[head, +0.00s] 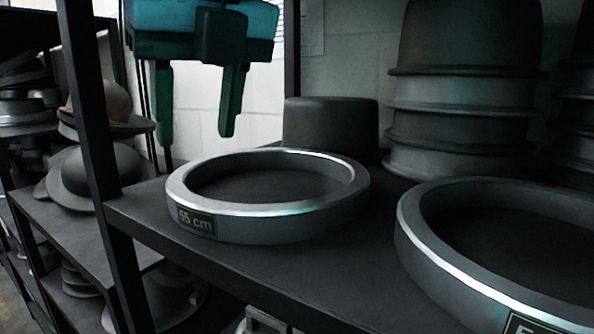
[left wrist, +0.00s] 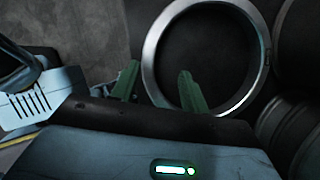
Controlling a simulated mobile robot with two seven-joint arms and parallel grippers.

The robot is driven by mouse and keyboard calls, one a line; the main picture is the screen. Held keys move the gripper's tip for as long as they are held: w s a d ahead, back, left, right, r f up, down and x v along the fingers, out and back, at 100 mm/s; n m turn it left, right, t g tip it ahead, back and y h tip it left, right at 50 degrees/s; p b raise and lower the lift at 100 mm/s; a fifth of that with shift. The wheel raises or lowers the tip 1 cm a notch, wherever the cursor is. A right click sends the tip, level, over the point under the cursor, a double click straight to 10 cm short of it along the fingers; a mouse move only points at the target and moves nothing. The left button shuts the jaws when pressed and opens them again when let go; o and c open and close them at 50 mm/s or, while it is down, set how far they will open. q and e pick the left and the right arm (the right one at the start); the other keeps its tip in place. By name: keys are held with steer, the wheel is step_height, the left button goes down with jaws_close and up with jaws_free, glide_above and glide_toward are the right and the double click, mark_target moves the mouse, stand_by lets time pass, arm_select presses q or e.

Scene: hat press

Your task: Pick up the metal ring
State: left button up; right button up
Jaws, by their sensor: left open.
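A metal ring (head: 270,222) labelled "55 cm" lies flat on the dark shelf, left of centre in the head view. A second, similar ring (head: 440,262) lies to its right, cut off by the picture's edge, with its label only partly visible. My left gripper (head: 197,135) is above and behind the left part of the 55 cm ring, fingers pointing down, open and empty. In the left wrist view one ring (left wrist: 151,64) shows, with one finger of my gripper (left wrist: 158,88) over its opening and the other outside its rim. My right gripper is not in view.
The dark shelf (head: 300,270) carries the rings. Behind them stand a dark hat-shaped block (head: 330,128) and a tall stack of hat forms (head: 462,90). A black upright post (head: 88,110) stands at the left, with more hats (head: 95,178) on shelves beyond.

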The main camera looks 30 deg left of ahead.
mark_target(179, 189)
arm_select(q)
steer(key=shift+s+f, duration=0.2)
steer(key=shift+s, duration=0.55)
steer(key=shift+w+a+f, duration=0.1)
steer(key=shift+a+f, duration=0.05)
steer(key=shift+f, duration=0.2)
steer(key=shift+w+a+f, duration=0.1)
steer(key=shift+a+f, duration=0.05)
steer(key=shift+f, duration=0.15)
steer(key=shift+a+f, duration=0.1)
steer(key=shift+f, duration=0.15)
steer(key=shift+a+f, duration=0.1)
steer(key=shift+f, duration=0.1)
steer(key=x, duration=0.3)
steer(key=shift+s+a+f, duration=0.2)
steer(key=shift+s+a, duration=0.05)
steer(key=shift+a, duration=0.1)
steer(key=shift+w+a+f+p, duration=0.15)
steer(key=shift+f+p, duration=0.15)
steer(key=shift+f, duration=0.15)
steer(key=shift+c, duration=0.6)
jaws_close()
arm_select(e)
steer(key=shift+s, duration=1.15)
